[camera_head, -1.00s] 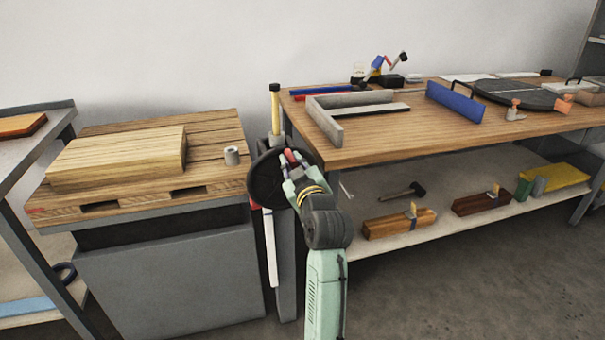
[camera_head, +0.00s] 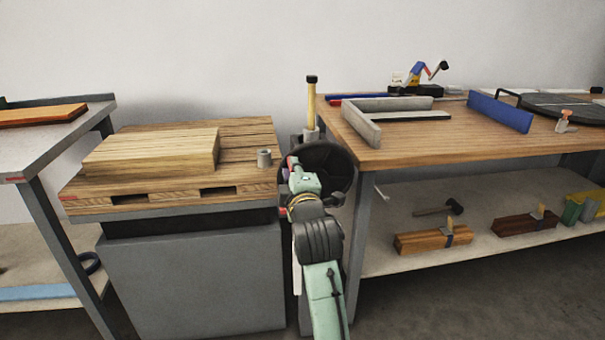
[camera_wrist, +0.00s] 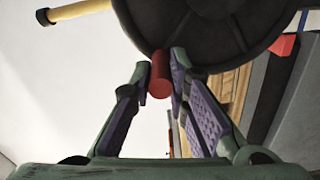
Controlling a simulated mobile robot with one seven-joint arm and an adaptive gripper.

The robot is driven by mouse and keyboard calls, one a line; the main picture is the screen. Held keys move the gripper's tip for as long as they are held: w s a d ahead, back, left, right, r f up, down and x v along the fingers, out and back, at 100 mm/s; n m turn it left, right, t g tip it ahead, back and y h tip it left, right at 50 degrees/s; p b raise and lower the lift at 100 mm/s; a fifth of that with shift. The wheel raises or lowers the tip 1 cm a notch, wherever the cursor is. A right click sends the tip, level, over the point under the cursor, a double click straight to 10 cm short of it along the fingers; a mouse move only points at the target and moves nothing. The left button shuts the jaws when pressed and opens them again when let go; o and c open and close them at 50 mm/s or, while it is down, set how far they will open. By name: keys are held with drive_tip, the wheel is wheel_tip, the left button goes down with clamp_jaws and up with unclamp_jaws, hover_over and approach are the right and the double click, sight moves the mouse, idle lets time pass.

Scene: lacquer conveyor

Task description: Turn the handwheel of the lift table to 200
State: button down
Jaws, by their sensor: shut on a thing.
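The black handwheel (camera_head: 330,160) faces me at the right side of the grey lift table (camera_head: 190,275). It also fills the top of the wrist view (camera_wrist: 215,30). My gripper (camera_head: 291,165) is at the left part of the wheel. In the wrist view my gripper (camera_wrist: 161,76) is shut on the wheel's red knob (camera_wrist: 159,82), one finger on each side. The lift table carries a wooden pallet (camera_head: 95,205). A pale vertical strip (camera_head: 297,265) shows below the wheel, partly behind my arm. I can read no number on it.
A yellow rod with a black top (camera_head: 311,102) stands behind the wheel. A wooden workbench (camera_head: 420,145) is close on the right, a grey table (camera_head: 60,135) on the left.

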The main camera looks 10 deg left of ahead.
drive_tip(key=f+n+b, duration=0.1)
drive_tip(key=a+f+n+b, duration=0.1)
drive_tip(key=n, duration=0.1)
drive_tip(key=shift+s+a+f, duration=0.1)
drive_tip(key=shift+s+a, duration=0.05)
drive_tip(key=shift+s, duration=0.05)
drive_tip(key=shift+a+f+b, duration=0.25)
drive_tip(key=shift+f+b, duration=0.1)
drive_tip(key=shift+f, duration=0.1)
drive_tip(key=shift+s, duration=0.1)
drive_tip(key=c, duration=1.5)
unclamp_jaws()
drive_tip(key=shift+c, duration=0.2)
drive_tip(key=v, duration=0.7)
drive_tip(key=shift+s, duration=0.2)
